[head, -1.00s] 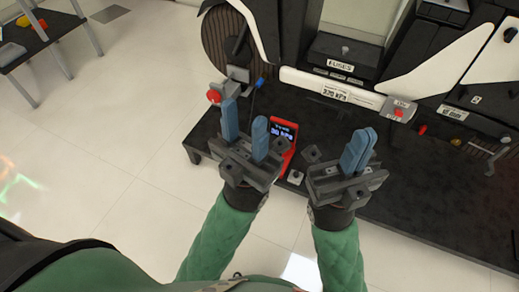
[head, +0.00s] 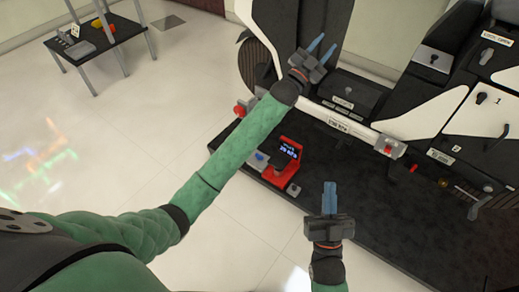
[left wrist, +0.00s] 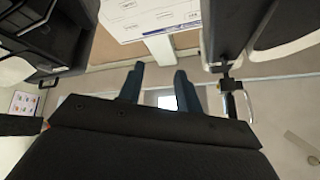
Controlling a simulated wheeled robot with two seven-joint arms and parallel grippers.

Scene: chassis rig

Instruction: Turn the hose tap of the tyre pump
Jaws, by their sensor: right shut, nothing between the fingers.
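The red tyre pump (head: 273,171) with a lit display (head: 288,149) stands at the left front of the black platform. A small blue part (head: 260,156) sits at its left side; I cannot tell whether it is the hose tap. A red knob (head: 239,110) shows farther left, at the platform's edge beside my left forearm. My left gripper (head: 323,47) is raised well beyond the pump, near the upright black panels. Its fingers stand apart and empty, also in the left wrist view (left wrist: 160,70). My right gripper (head: 330,186) is shut and empty, right of the pump.
A white bar with a red-buttoned end (head: 388,150) crosses behind the platform (head: 390,220). A side table (head: 100,38) stands at the far left. The tiled floor is clear.

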